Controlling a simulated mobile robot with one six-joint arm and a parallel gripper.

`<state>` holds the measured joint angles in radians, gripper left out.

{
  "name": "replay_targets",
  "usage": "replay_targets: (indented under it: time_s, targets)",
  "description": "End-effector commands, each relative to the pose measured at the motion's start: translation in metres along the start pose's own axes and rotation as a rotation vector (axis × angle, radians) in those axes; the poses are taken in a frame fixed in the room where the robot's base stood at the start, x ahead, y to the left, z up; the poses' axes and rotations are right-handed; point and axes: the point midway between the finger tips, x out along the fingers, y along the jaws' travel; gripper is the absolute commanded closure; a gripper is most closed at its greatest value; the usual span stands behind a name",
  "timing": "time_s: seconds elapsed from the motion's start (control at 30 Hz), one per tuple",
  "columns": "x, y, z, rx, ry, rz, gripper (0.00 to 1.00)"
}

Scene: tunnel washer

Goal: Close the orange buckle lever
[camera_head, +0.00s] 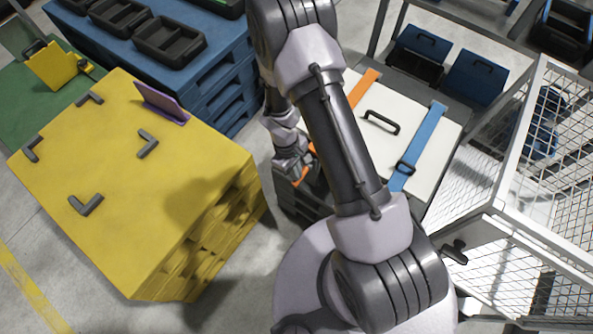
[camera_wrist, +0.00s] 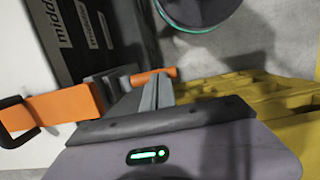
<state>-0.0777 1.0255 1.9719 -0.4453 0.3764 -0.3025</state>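The orange buckle lever (camera_wrist: 153,76) shows in the wrist view as a short orange bar at the tips of my gripper (camera_wrist: 157,80). Its grey buckle body (camera_wrist: 110,84) is just to the left, and the orange strap (camera_wrist: 58,106) runs further left from it. My gripper's two grey fingers look pressed together, with nothing visible between them. The fingertips overlap the lever in the picture; I cannot tell whether they touch it. In the head view my gripper (camera_head: 292,165) is at the left side of the white-lidded box, and my arm hides much of the buckle.
The white lid (camera_head: 425,140) carries a black handle (camera_head: 382,122) and a blue strap (camera_head: 420,140). A yellow pallet stack (camera_head: 150,190) stands close on the left. A wire cage cart (camera_head: 500,190) stands on the right. Bare floor lies between the pallet and my base.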

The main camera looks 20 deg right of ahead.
Motion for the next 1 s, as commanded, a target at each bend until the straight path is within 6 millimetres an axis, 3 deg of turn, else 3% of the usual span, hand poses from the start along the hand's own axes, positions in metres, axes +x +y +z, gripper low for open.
replay_targets:
  time_s: [1.0]
  targets:
    - [0.032, -0.011, -0.006, 0.000, -0.001, 0.000, 1.00]
